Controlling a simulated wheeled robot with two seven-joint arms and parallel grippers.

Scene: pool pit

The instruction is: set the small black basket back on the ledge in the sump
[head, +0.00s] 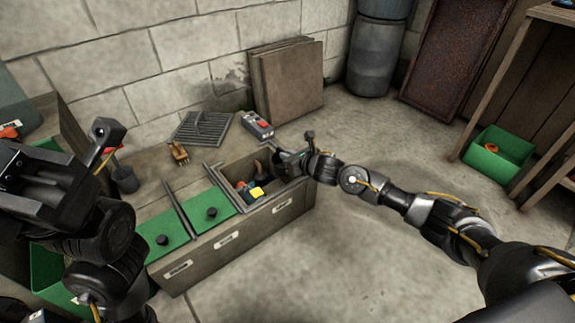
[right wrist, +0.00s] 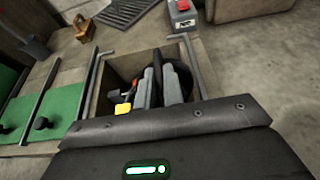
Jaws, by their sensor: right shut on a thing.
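A yellow block (head: 257,193) shows inside the compartment. Green lids (head: 212,209) with black knobs lie left of it. A grey grate (head: 202,127), a wooden block (head: 179,153) and a box with a red button (head: 257,124) stand behind. Floor in front is clear.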

